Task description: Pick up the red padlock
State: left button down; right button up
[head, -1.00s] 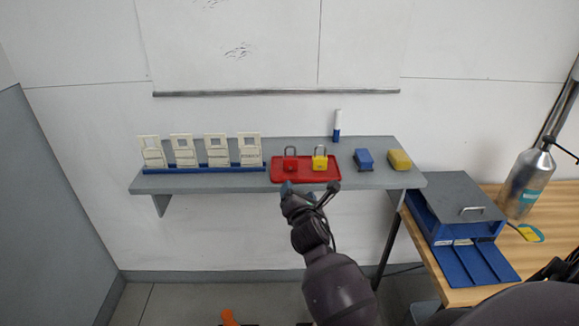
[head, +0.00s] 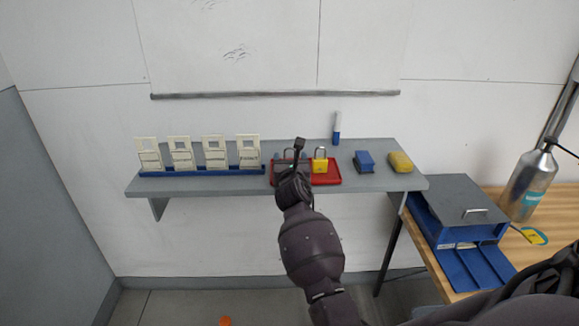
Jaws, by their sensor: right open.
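The red padlock stood in the left part of the red tray (head: 327,181) on the grey wall shelf a moment ago. It is now almost wholly hidden behind my right gripper (head: 289,158), and only a bit of grey, perhaps its shackle, shows there. My right gripper is open, its fingers over the tray's left part at the padlock's place. I cannot tell whether they touch it. My left gripper is not in view.
A yellow padlock (head: 320,165) stands in the tray close to the right of my gripper. White tags in a blue rack (head: 200,172) stand to the left. A marker (head: 336,129), a blue block (head: 364,162) and a yellow block (head: 400,162) are on the shelf (head: 375,183).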

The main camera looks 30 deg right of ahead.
jog(key=shift+b+x, duration=0.4)
jog(key=shift+x, duration=2.2)
jog(key=shift+c, duration=0.4)
jog(key=c, duration=0.9)
